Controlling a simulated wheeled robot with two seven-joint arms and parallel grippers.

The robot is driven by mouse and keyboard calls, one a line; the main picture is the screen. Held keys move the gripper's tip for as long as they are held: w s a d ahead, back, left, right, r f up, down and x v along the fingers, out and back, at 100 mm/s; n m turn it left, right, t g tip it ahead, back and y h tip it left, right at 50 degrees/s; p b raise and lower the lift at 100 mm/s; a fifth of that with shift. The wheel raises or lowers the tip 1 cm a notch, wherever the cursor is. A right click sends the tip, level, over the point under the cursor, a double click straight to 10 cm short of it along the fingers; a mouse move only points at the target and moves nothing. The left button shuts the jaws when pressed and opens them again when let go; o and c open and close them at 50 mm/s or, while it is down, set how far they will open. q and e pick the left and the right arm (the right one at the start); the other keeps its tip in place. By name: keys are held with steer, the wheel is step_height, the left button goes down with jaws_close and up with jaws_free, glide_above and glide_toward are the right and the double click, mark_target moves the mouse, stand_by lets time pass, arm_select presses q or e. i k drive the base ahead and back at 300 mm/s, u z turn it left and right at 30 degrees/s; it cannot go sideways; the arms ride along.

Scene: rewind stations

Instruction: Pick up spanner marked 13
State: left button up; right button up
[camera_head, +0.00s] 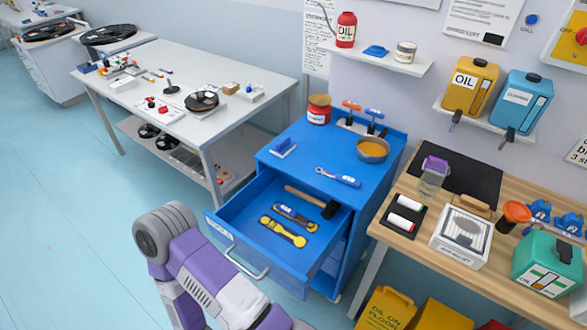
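A blue cabinet (335,140) stands in the middle with its top drawer (262,190) pulled open. One spanner with a blue-and-white grip (338,177) lies on the cabinet top near the front edge. In the drawer lie a yellow spanner-shaped piece (282,231), a dark spanner-like tool with a blue part and yellow edge (297,217), and a hammer (312,202). The marking 13 is too small to read on any of them. One purple-and-grey arm of mine rises at the bottom left, in front of the drawer. Neither gripper shows.
A pan (373,150), a red tin (319,110) and a blue-handled block (284,148) sit on the cabinet top. A wooden bench (395,238) with bottles and boxes stands close right. A white table (190,75) stands behind left. The left floor is clear.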

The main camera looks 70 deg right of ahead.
mark_target(337, 177)
steer(key=i, duration=1.4)
steer(key=z, duration=1.95)
